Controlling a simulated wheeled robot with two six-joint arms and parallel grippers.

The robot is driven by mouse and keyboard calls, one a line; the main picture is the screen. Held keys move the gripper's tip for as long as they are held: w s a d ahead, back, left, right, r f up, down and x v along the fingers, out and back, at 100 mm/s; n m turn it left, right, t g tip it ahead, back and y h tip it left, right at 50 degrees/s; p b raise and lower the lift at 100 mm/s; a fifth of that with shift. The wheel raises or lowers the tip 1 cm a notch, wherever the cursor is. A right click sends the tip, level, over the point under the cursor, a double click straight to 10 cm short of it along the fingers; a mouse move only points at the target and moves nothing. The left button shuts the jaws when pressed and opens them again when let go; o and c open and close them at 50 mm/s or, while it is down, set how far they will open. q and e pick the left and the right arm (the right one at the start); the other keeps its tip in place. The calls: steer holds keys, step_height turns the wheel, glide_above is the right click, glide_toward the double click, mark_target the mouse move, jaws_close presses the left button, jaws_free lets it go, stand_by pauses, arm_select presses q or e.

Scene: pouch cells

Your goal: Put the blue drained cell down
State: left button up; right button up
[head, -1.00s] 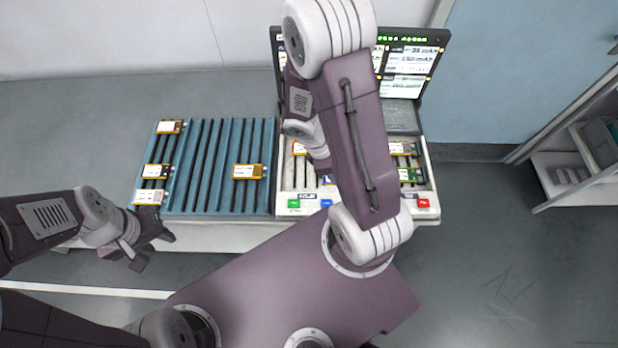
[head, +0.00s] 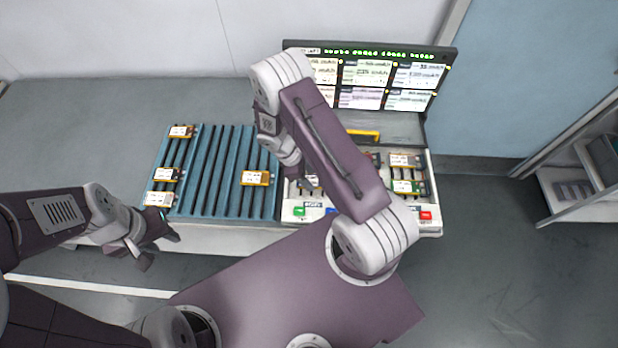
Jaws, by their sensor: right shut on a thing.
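My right gripper (head: 299,172) points down at the left part of the charger tray (head: 432,205), close to the blue rack's right edge. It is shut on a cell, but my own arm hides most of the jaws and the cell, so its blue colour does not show. My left gripper (head: 158,243) is open and empty, in front of the blue rack's left end. The blue slotted rack (head: 220,165) holds an orange-edged cell (head: 256,178) at its right and several more along its left edge, such as one at the back left (head: 181,131).
A screen (head: 375,80) stands upright behind the charger. Cells lie at the tray's right, including one with a green edge (head: 409,187). A yellow bar (head: 363,135) shows at the tray's back. The rack's middle slots are clear. A white shelf (head: 575,185) stands far right.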

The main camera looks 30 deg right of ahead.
steer(key=shift+f, duration=0.9)
steer(key=shift+f, duration=0.1)
steer(key=o, duration=0.8)
steer(key=shift+f, duration=0.1)
steer(key=o, duration=0.5)
steer(key=shift+c, duration=0.2)
